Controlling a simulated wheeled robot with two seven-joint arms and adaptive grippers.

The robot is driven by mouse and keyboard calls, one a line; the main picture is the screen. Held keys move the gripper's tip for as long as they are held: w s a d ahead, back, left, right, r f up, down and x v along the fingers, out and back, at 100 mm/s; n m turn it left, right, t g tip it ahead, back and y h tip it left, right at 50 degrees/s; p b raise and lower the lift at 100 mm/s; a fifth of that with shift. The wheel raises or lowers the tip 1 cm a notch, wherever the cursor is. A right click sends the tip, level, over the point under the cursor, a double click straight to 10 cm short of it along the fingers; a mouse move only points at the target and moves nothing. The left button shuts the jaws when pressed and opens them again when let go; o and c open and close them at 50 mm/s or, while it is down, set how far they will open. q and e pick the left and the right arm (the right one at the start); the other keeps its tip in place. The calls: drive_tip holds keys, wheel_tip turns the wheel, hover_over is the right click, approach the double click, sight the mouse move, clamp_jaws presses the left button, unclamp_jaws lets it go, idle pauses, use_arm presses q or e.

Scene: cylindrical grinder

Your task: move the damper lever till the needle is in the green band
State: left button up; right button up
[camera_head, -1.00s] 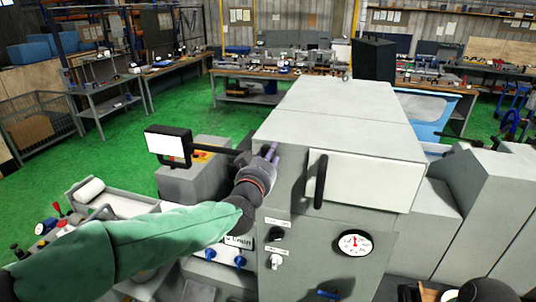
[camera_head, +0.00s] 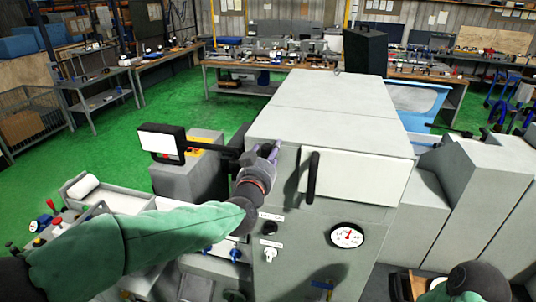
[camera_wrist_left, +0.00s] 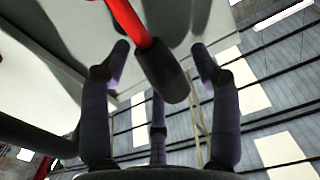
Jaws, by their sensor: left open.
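In the left wrist view a red lever with a black grip (camera_wrist_left: 163,72) reaches in from the top, between the fingers of my left gripper (camera_wrist_left: 160,58). The fingers are spread open, not closed on the grip. In the head view my left gripper (camera_head: 265,154) is at the upper left edge of the grey machine's front, and the lever is not clear there. The round white gauge (camera_head: 347,235) with a red needle is on the machine front, lower right of the gripper. The needle points up and slightly right. Its coloured band is too small to read. My right gripper is not seen.
The white panel with a black handle (camera_head: 313,177) is right of my left gripper. A black-framed screen (camera_head: 160,142) on an arm is to its left. Knobs (camera_head: 270,255) and a blue handle (camera_head: 322,285) are below. Green floor is open at the left.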

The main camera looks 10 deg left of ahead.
use_arm(q)
drive_tip(key=s, duration=1.2)
drive_tip(key=shift+a, duration=0.2)
idle(1.9)
